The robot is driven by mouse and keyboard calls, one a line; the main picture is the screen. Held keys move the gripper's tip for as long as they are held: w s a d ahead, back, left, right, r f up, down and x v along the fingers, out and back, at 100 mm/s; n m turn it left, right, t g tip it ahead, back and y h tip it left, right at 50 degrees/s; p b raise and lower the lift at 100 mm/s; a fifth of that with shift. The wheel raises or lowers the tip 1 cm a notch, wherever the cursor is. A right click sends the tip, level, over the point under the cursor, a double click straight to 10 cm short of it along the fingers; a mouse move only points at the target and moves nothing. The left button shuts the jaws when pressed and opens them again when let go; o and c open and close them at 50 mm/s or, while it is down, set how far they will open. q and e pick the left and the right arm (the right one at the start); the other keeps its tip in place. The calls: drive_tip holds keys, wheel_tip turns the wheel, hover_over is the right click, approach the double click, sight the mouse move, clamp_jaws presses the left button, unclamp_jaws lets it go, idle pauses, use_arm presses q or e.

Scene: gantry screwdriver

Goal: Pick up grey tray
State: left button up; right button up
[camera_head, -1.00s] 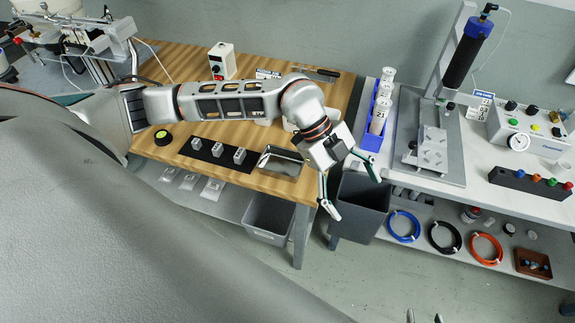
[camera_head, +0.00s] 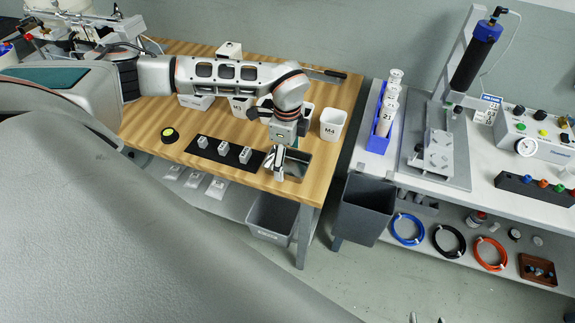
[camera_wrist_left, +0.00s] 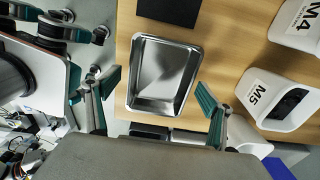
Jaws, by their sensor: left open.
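The grey tray (camera_head: 298,166) is a shallow, shiny metal tray on the wooden table, near its front right corner. My left gripper (camera_head: 279,176) is over the tray, pointing down, and hides part of it. In the left wrist view the tray (camera_wrist_left: 165,75) lies between the two spread teal-padded fingers (camera_wrist_left: 158,86). The gripper is open and holds nothing. I cannot tell its exact height above the rim. Only two small tips, which look like my right gripper (camera_head: 427,319), show at the bottom edge of the head view.
A black strip (camera_head: 210,155) with grey blocks lies left of the tray. White bins, including M4 (camera_head: 333,124), stand behind it. A second bench (camera_head: 500,215) with a press stands right.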

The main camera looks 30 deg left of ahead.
sight(288, 168)
use_arm(q)
drive_tip(key=shift+w+f, duration=0.1)
drive_tip(key=shift+f, duration=0.7)
drive_tip(key=c, duration=1.3)
drive_tip(key=shift+o, duration=0.2)
wheel_tip(288, 168, up, 20)
